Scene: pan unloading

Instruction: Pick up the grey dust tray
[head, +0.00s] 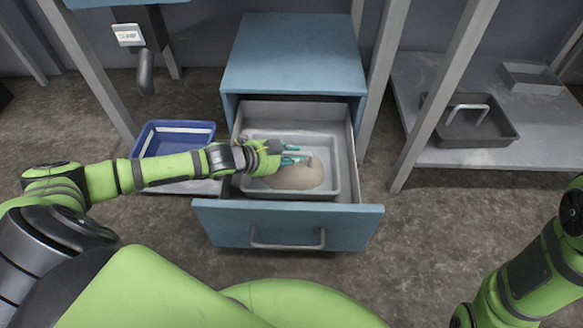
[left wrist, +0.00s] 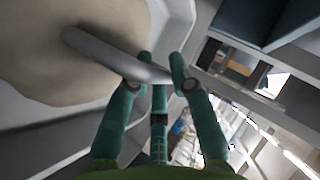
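A light grey tray (head: 333,190) with a bar handle lies inside the open drawer. It holds a beige heap of dust or sand (head: 295,176). My left gripper (head: 292,154) is over the tray, just above the heap, its teal fingers pointing right. In the left wrist view the grey handle bar (left wrist: 105,52) slants across near the fingertips (left wrist: 158,72). The fingers are straight and spread apart, not closed around the bar; contact is hard to tell. The gripper and forearm hide part of the tray's left side. My right gripper is out of view.
The drawer front (head: 288,224) and cabinet top (head: 295,50) are blue. A blue bin (head: 175,138) stands left of the drawer. A shelf (head: 440,154) at right carries a darker grey tray with a handle (head: 468,126) and a small grey tray (head: 532,78). Metal legs flank the cabinet.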

